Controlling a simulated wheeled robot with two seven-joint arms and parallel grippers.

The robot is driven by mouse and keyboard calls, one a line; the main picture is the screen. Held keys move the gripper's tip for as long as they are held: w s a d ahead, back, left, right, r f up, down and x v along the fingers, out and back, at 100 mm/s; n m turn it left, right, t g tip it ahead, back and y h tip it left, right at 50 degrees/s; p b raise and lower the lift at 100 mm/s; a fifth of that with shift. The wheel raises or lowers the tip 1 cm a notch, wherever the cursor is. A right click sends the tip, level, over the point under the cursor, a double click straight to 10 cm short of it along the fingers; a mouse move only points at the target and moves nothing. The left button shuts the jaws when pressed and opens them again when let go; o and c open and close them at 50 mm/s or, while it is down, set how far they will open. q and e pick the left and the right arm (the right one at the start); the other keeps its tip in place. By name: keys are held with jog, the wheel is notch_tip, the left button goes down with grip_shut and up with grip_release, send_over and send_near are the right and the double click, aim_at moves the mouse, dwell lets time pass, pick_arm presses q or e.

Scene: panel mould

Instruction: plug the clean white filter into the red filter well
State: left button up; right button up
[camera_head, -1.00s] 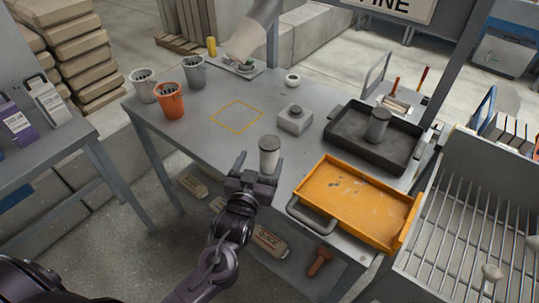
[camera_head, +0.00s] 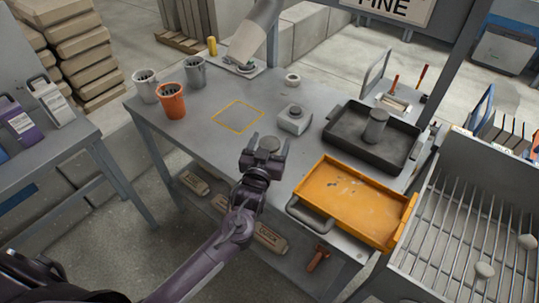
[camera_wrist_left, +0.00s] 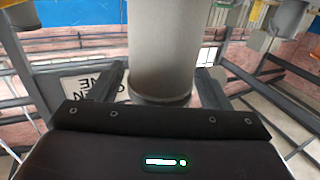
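A white filter with a grey top (camera_head: 270,144) stands near the front edge of the grey table, mostly hidden by my left gripper (camera_head: 269,150). The gripper's fingers are on either side of it. In the left wrist view a large pale cylinder (camera_wrist_left: 162,45) rises between the two fingers; whether they touch it I cannot tell. An orange-red cup (camera_head: 172,102) stands at the table's back left, with dark openings in its top; I take it as the red well. My right gripper is not in view.
A white cup (camera_head: 146,86) and a grey cup (camera_head: 195,72) flank the red one. A yellow outlined square (camera_head: 238,116) is empty. A grey block (camera_head: 294,120), a black tray (camera_head: 350,150) with a grey cylinder (camera_head: 376,125), and an orange tray (camera_head: 350,205) lie to the right.

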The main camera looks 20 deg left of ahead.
pick_arm(q)
jog(key=c, duration=0.9)
